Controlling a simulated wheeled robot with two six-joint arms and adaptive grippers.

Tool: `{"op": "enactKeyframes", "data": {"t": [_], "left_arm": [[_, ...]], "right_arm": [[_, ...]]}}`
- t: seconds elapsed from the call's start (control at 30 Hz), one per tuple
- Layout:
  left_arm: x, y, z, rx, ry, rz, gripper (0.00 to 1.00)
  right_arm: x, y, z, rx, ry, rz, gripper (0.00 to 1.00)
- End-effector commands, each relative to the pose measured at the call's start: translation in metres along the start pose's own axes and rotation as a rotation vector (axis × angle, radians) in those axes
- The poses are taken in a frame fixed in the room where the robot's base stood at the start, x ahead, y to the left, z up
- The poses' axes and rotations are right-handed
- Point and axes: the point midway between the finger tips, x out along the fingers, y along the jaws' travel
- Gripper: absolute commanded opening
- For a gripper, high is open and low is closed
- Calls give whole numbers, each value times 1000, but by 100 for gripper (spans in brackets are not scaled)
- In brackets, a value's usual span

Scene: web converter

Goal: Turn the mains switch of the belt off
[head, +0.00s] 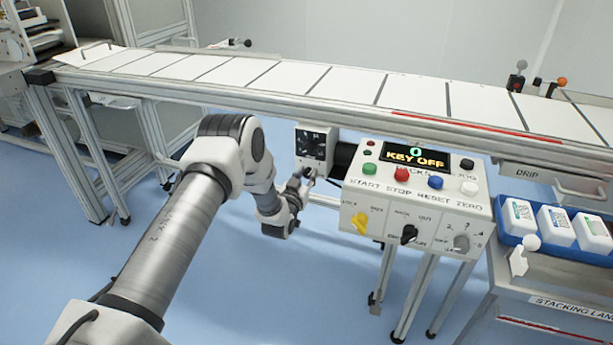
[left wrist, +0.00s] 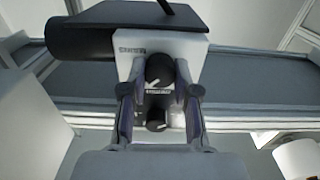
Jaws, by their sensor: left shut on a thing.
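A small white switch box (head: 311,147) with a dark face hangs under the belt conveyor (head: 300,95). In the left wrist view the box (left wrist: 190,47) carries an upper black knob (left wrist: 159,70) and a lower black knob (left wrist: 157,119), each with a pale pointer mark. The labels are too blurred to read. My left gripper (head: 306,174) is at the front of the box. In the left wrist view its fingers (left wrist: 159,82) stand on both sides of the upper knob and are shut on it. My right gripper is in neither view.
A control panel (head: 375,187) stands right of the box, with coloured buttons, rotary knobs and a display (head: 413,157) reading "KEY OFF". A blue tray (head: 508,234) of white packs sits on a table at the right. Blue floor (head: 270,310) is open in front.

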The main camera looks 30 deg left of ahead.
Motion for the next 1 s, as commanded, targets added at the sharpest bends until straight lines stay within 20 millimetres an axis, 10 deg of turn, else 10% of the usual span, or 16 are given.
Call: {"op": "enactKeyframes", "data": {"t": [1.0], "left_arm": [[0, -2, 4, -778, 2, 1, 0]], "right_arm": [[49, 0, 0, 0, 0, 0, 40]]}}
